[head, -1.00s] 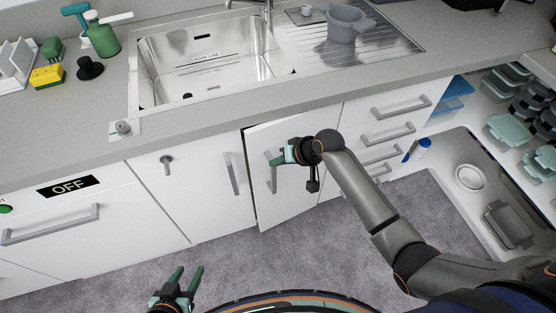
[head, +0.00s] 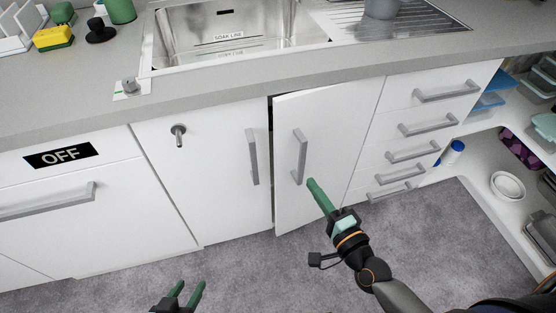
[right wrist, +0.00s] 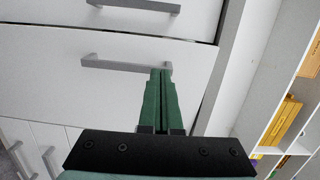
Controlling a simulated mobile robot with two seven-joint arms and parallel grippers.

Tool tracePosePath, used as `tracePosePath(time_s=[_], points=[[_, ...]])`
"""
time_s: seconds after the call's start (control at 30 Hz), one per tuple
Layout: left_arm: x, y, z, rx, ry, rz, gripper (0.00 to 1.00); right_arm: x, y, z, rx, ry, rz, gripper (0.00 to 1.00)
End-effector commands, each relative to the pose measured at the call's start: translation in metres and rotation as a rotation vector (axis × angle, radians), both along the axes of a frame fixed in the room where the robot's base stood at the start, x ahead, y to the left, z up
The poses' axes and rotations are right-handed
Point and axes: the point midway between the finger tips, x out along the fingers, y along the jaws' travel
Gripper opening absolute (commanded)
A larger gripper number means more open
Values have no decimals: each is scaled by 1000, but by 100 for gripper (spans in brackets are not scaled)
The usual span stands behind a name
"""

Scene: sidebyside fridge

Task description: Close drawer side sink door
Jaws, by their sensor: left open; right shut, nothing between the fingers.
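The drawer side sink door (head: 335,140) is a white panel just left of the drawer stack in the head view. It stands slightly ajar, with a dark gap along its upper left edge and its lower left corner jutting out. Its grey vertical handle (head: 300,157) is near that edge. My right gripper (head: 312,183) is shut and empty. Its green fingertips appear just right of the handle's lower end; whether they touch the door I cannot tell. In the right wrist view the shut fingers (right wrist: 161,90) point toward white fronts with grey handles. My left gripper (head: 187,291) is open and empty, low over the floor.
The other sink door (head: 210,190) is shut, with its own handle and a key-like knob. The drawers (head: 425,120) at right look closed. An open shelf area with dishes (head: 508,186) lies further right. The counter (head: 60,85) overhangs above. Grey floor in front is clear.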

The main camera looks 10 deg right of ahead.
Motion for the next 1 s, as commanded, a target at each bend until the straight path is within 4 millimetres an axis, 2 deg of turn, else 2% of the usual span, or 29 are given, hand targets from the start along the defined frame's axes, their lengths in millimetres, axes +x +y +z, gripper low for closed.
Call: tracePosePath(time_s=[0.1,0.23,0.7,0.9,1.0], points=[[3,-2,0,-2,-7,-5,50,-3,-6,0,32,-17,-29,0],[4,-2,3,-2,-11,-5,50,8,-5,2,35,-19,-32,0],[1,0,-3,1,-7,-2,50,97,12,2,34,-19,-30,0],[-2,2,-8,3,1,1,50,123,16,1,32,-18,-29,0],[-3,2,-9,4,4,1,50,130,17,2,31,-17,-29,0]])
